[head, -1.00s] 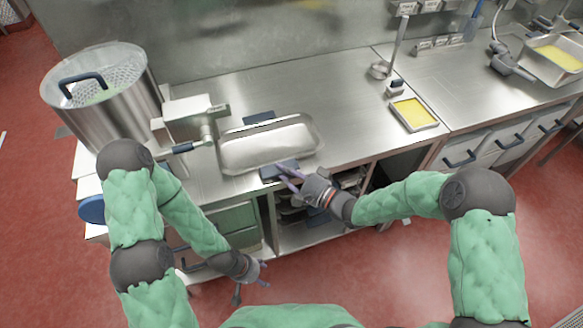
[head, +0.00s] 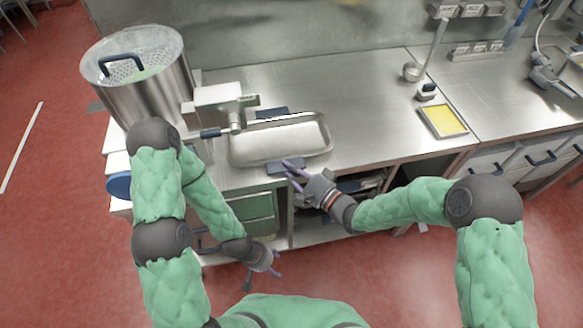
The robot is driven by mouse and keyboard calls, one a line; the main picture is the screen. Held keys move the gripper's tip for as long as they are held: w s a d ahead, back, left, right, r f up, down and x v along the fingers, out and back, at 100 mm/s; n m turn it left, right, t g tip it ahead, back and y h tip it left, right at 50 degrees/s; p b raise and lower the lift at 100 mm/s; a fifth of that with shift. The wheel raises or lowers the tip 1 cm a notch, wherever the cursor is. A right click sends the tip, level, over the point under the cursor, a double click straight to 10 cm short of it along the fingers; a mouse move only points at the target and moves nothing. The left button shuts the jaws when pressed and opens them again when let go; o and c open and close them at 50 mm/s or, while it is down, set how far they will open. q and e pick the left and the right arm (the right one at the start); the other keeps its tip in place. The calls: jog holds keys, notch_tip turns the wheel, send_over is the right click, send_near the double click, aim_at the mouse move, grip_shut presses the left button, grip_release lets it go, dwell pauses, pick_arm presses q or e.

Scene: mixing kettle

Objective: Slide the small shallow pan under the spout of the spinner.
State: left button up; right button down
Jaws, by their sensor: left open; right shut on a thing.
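The shallow steel pan (head: 280,140) lies on the counter, with dark handles on its near and far sides. My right gripper (head: 291,169) is shut on its near handle (head: 275,166). The spinner is a tall steel drum (head: 150,98) with a clear lid, at the left of the counter. Its spout (head: 235,118) reaches out to the right, and its tip appears over the pan's left end. Exactly how far the tip overhangs is hard to judge. My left gripper (head: 268,267) is open and empty, low in front of the cabinet.
A small tray with yellow contents (head: 442,120) stands at the right of the counter. A ladle (head: 415,72) and a small dark-topped object (head: 427,92) are behind it. The steel counter (head: 365,105) between pan and tray is clear.

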jog(key=shift+a, duration=0.2)
jog(key=c, duration=1.2)
grip_release()
jog(key=o, duration=0.5)
jog(key=shift+s, duration=0.1)
jog(key=shift+d, duration=0.1)
jog(key=shift+p+v, duration=0.75)
jog(key=shift+v, duration=2.7)
